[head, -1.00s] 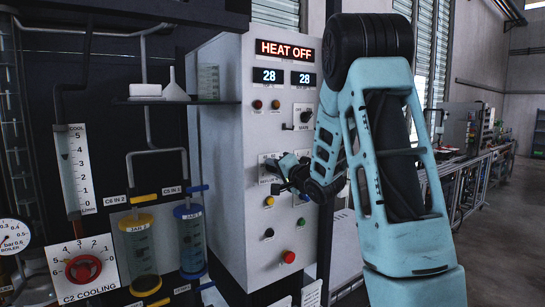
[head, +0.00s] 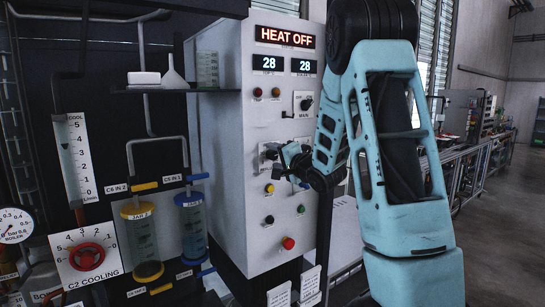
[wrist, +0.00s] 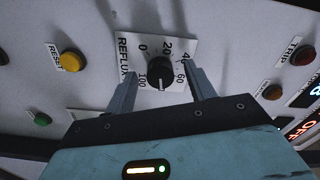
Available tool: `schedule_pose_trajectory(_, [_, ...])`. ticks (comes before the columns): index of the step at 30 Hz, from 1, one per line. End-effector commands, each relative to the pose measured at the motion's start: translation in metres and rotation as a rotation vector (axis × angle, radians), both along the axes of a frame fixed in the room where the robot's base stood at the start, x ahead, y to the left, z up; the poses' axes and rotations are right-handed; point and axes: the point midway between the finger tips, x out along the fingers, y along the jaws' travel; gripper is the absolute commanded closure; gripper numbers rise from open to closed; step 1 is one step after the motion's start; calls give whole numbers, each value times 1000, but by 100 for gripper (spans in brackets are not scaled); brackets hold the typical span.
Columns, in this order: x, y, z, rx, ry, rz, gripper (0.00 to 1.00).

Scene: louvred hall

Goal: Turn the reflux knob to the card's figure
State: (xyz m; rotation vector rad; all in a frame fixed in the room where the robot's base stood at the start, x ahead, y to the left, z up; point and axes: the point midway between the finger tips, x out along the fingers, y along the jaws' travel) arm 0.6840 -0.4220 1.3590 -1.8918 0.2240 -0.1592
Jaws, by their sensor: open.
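The reflux knob (wrist: 160,70) is black, on a white REFLUX plate (wrist: 183,44) with a printed scale; 0, 20, 40, 60 and 100 show. A pale mark on the knob seems to face the lower edge of the wrist picture, between 100 and 60. My gripper (wrist: 163,76) is open, one finger on each side of the knob, with gaps visible; I cannot tell how deep the tips reach. In the head view my gripper (head: 288,158) is at the cabinet front and largely hides the knob. Small white cards (head: 279,295) at the cabinet's foot are unreadable here.
The white cabinet (head: 232,150) carries a HEAT OFF display, a MAIN switch (head: 304,102), and several buttons, including a red one (head: 288,243). The wrist view shows yellow RESET (wrist: 72,61) and red TRIP (wrist: 304,55) buttons. Jars (head: 141,240) and a C2 cooling dial (head: 87,257) stand left.

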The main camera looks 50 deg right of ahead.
Motion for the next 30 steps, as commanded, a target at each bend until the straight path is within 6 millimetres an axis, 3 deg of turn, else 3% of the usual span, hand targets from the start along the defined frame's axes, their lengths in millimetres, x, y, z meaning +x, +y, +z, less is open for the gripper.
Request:
schedule_pose_trajectory(15, [-56,13,0,0,0,-1,46])
schedule_pose_trajectory(30, [-60,15,0,-1,1,1,46])
